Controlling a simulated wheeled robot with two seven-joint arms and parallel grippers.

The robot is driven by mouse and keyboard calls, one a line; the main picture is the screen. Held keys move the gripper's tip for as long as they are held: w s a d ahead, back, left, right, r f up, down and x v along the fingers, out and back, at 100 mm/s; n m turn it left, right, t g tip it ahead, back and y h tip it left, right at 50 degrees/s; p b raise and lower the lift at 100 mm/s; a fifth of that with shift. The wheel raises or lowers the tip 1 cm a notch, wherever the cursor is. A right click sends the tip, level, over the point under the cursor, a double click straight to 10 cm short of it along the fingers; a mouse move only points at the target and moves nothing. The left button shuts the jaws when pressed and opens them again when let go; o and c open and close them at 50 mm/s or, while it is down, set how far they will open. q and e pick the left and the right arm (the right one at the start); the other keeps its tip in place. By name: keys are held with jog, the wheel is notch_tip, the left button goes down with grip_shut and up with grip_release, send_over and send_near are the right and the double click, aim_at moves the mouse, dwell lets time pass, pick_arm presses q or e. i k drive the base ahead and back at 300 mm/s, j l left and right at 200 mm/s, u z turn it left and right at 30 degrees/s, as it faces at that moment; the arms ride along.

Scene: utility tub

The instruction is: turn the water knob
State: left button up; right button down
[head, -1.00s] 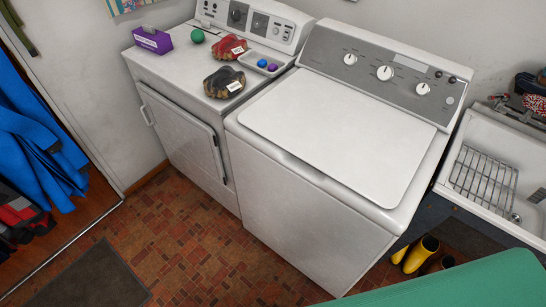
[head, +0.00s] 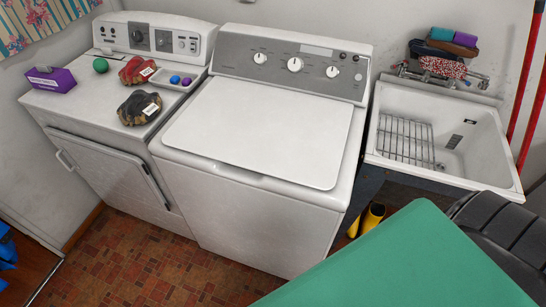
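The utility tub (head: 505,165) is a white sink at the right, with a wire rack (head: 405,139) in its left part. A metal faucet (head: 432,76) runs along the wall behind the tub. A red and white patterned cloth (head: 443,67) covers its middle, so I cannot clearly make out the water knob. The washing machine (head: 265,127) stands left of the tub and has several white dials (head: 295,64) on its grey panel. Neither of my grippers is in view.
A dryer (head: 110,170) stands at the left, with a purple box (head: 50,80), a green ball (head: 100,65) and gloves on top. Yellow boots (head: 372,217) stand under the tub. Folded cloths (head: 452,38) lie above the faucet. Red poles (head: 530,110) lean at the far right.

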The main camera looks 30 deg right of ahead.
aim_at(332, 72)
jog(key=z, duration=1.4)
